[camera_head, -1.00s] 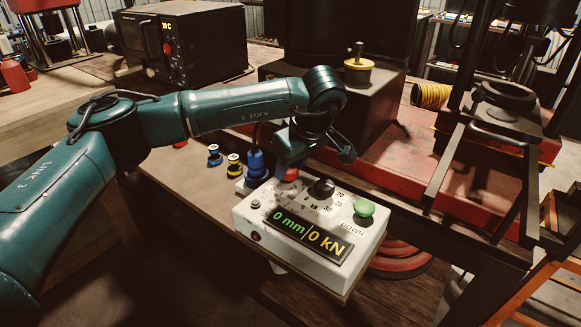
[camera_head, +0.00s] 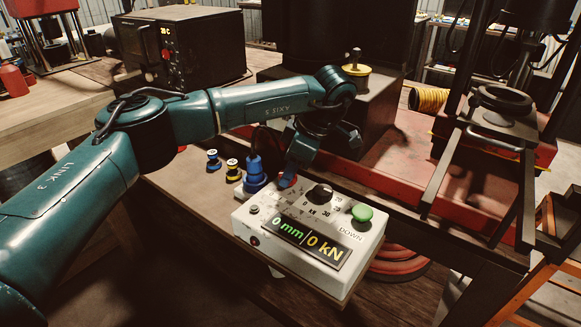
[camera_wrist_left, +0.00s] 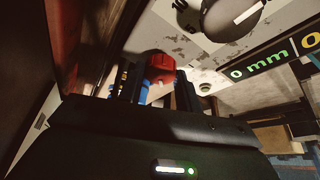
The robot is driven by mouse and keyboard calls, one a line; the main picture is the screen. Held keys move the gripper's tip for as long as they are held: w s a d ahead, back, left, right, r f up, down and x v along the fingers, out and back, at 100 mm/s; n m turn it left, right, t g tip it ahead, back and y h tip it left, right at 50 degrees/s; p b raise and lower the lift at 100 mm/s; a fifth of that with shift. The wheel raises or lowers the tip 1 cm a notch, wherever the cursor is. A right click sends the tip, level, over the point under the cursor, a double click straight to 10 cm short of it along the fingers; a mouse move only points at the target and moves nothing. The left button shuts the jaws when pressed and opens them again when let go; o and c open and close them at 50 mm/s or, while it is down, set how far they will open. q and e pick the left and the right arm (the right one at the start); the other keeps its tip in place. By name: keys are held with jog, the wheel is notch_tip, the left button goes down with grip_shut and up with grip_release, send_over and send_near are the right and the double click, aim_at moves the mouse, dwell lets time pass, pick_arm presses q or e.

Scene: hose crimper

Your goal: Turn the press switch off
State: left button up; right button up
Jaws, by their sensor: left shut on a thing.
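The white press control box (camera_head: 308,270) sits on the bench edge, its display (camera_head: 305,238) reading 0 mm and 0 kN. It carries a black dial (camera_head: 319,194), a green DOWN button (camera_head: 362,214) and a small grey button (camera_head: 254,209). My left gripper (camera_head: 286,179) is at the box's back left corner. In the left wrist view its fingers (camera_wrist_left: 156,88) stand either side of a red knob (camera_wrist_left: 162,67), shut on it. Some blue shows beside the knob there. In the head view the gripper mostly hides the knob. My right gripper is not in view.
A blue plug (camera_head: 254,174) with a cable stands close left of the gripper. Small blue (camera_head: 213,160) and yellow (camera_head: 233,170) spools stand farther left. The red press bed (camera_head: 400,175) and its dark frame lie behind and right.

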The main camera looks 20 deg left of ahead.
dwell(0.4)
pick_arm(q)
jog(key=o, duration=1)
jog(key=shift+c, duration=0.2)
jog(key=v, duration=1.3)
